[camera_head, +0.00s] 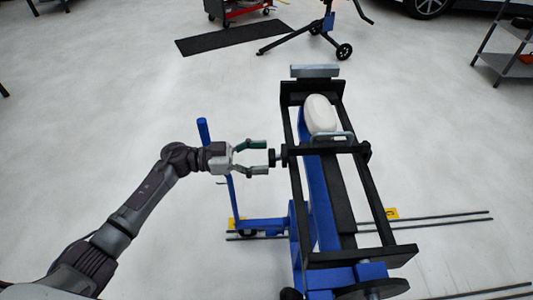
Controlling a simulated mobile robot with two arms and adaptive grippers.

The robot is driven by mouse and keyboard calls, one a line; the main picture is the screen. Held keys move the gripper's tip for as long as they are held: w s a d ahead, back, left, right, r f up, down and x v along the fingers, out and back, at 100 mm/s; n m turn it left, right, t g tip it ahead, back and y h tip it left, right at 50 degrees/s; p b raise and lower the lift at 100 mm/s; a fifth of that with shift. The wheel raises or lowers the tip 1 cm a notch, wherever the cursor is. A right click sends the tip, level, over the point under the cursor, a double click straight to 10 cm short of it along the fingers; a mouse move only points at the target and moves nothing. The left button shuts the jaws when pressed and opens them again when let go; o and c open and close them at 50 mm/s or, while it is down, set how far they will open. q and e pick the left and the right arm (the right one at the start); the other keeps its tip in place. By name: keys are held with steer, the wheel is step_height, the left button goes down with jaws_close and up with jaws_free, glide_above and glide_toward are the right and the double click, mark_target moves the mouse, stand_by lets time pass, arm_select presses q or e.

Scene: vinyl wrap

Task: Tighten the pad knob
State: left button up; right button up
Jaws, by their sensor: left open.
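The blue and black stand (316,190) fills the centre right of the head view. A black knob (273,158) sticks out from the left side of its black frame, at the crossbar. A white rounded pad (320,115) sits between the frame rails, just beyond the crossbar. My left gripper (261,157) points right at the knob, with its two fingers spread and their tips close to the knob's left end. I cannot tell whether the fingers touch it. My right gripper is out of view.
A blue upright post (204,132) stands just behind my left gripper. Dark rods (440,221) lie across the floor by the stand's base, near yellow markers (391,213). A dark mat (233,38) lies farther back. Grey floor is open at the left.

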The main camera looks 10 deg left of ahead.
arm_select(q)
steer(key=shift+w+d, duration=0.2)
steer(key=shift+d, duration=0.65)
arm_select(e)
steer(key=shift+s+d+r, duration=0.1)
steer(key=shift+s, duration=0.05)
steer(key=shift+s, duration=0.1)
arm_select(q)
steer(key=shift+c, duration=0.4)
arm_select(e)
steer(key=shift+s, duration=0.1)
arm_select(q)
steer(key=shift+c, duration=1.2)
steer(key=c, duration=0.8)
steer(key=shift+c, duration=0.2)
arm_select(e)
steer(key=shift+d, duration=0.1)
